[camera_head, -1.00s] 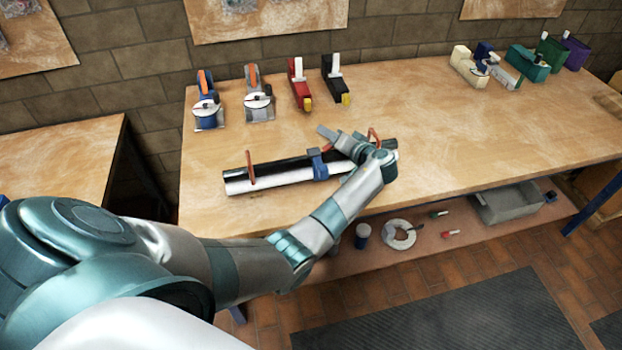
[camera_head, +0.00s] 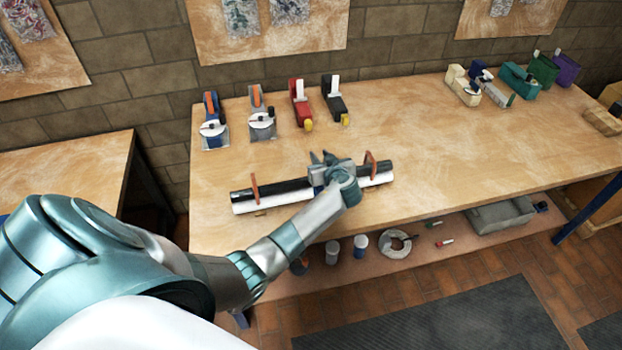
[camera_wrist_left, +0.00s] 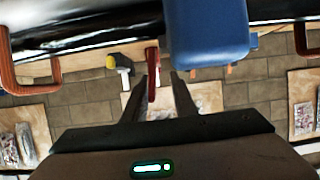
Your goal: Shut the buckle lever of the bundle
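The bundle of a black tube (camera_head: 285,190) and a white tube (camera_head: 280,199) lies on the table. An orange-brown clip stands near its left end (camera_head: 254,187) and another near its right end (camera_head: 371,164). My left gripper (camera_head: 321,157) is over the middle of the bundle, its fingers apart and empty, hiding most of the buckle in the head view. In the left wrist view, the blue buckle part (camera_wrist_left: 207,35) is large and close, just beyond and right of the fingers (camera_wrist_left: 164,78). I cannot tell the lever's angle or whether I touch it. My right gripper is out of view.
Two tape-dispenser-like tools (camera_head: 213,122), a red one (camera_head: 301,103) and a black one (camera_head: 335,100) stand behind the bundle. Several coloured tools stand at the back right. The table right of the bundle is clear.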

